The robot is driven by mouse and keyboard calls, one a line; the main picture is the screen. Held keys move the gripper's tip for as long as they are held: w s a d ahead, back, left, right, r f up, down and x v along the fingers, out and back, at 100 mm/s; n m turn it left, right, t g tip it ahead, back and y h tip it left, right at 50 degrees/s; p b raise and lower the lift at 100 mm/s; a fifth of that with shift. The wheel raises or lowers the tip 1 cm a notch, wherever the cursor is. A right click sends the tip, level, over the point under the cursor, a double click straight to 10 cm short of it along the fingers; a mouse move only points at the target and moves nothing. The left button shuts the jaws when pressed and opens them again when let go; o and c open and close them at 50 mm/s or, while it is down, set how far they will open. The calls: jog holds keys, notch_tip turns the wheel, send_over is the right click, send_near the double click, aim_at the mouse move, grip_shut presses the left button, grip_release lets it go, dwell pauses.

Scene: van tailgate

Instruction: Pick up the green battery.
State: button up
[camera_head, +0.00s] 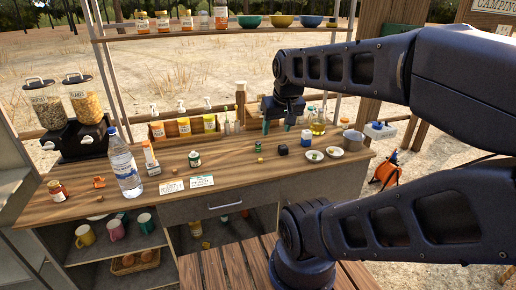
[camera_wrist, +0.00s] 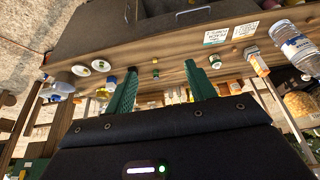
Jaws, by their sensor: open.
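My gripper (camera_head: 278,129) hangs over the back part of the wooden counter (camera_head: 235,172), its two green fingers apart and nothing between them. In the wrist view the open fingers (camera_wrist: 160,68) point toward the counter. A small yellowish piece (camera_head: 259,147) and a small brown piece (camera_head: 258,160) lie below and left of the gripper in the head view; both are small in the wrist view. A green-and-white container (camera_head: 194,160) stands further left. I cannot tell with certainty which thing is the green battery; none clearly reads as one at this size.
A dark block (camera_head: 282,150), a blue-and-white item (camera_head: 306,138), white dishes (camera_head: 314,156) and a metal mug (camera_head: 353,140) stand at the right. A water bottle (camera_head: 125,165) stands at the left. Bare counter lies left of the dark block.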

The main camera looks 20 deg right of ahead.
jog(key=m+g+h, duration=0.2)
jog(key=m+h, duration=0.1)
jog(key=m, duration=0.7)
send_over(258, 143)
jog(key=s+a, duration=0.2)
notch_tip(258, 143, down, 25)
jog(key=shift+h, duration=0.3)
jog(key=x, duration=0.5)
jog(key=shift+a+f, duration=0.1)
jog(key=shift+f, duration=0.1)
jog(key=shift+w+x, duration=0.2)
jog(key=shift+x, duration=1.1)
jog(key=shift+w+x, duration=0.15)
jog(key=shift+x, duration=1.2)
jog(key=shift+a, duration=0.2)
jog(key=shift+c, duration=0.2)
